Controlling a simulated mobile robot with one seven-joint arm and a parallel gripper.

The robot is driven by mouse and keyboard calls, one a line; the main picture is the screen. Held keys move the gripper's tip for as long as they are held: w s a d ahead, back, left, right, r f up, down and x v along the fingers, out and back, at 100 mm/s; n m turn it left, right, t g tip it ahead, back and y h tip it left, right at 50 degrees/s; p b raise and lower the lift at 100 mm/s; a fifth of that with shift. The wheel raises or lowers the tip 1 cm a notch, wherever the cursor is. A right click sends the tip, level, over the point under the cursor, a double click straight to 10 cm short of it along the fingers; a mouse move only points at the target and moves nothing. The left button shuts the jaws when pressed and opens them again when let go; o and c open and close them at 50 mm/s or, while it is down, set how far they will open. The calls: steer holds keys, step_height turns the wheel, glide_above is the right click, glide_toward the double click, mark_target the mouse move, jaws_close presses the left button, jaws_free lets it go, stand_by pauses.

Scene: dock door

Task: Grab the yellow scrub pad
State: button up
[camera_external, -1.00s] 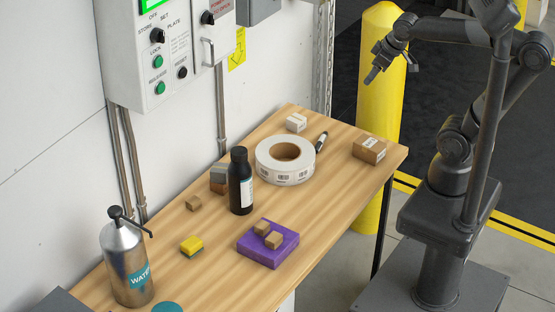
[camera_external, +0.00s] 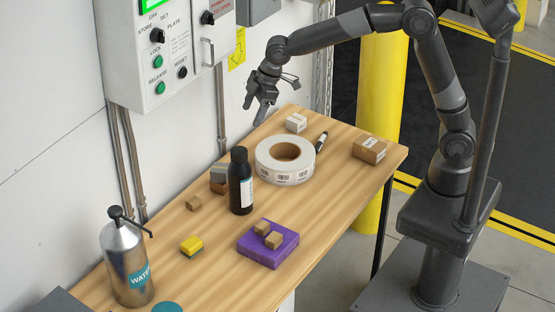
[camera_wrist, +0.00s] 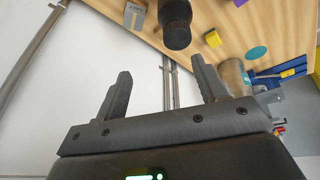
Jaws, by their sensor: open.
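The yellow scrub pad (camera_external: 192,244), with a dark green underside, lies on the wooden table (camera_external: 330,150) between the metal water bottle and the purple block. It also shows in the wrist view as a small yellow piece (camera_wrist: 212,38) beyond the fingers, near the top. My gripper (camera_external: 256,112) is in the air above the far end of the table, close to the wall and well away from the pad. In the wrist view its two fingers (camera_wrist: 161,72) are spread with nothing between them.
A tall black bottle (camera_external: 240,185) and a grey block (camera_external: 219,170) stand between my gripper and the pad. A label roll (camera_external: 285,163), purple block (camera_external: 270,246) with two small cubes, metal water bottle (camera_external: 126,260) and carton (camera_external: 369,150) are also on the table. A control box (camera_external: 165,85) hangs on the wall.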

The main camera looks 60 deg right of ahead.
steer(key=w+a+f+n+g+y, duration=0.1)
steer(key=w+a+f+n, duration=0.25)
steer(key=a+f, duration=1.05)
steer(key=n+g, duration=0.1)
steer(key=n, duration=0.1)
glide_toward(196, 239)
steer(key=shift+g+y, duration=0.3)
steer(key=x, duration=0.4)
steer(key=shift+w+f, duration=0.15)
steer(key=shift+f, duration=0.25)
steer(key=shift+w+x, duration=0.2)
steer(key=shift+x, duration=2.55)
steer(key=shift+d, duration=0.1)
steer(key=c, duration=1)
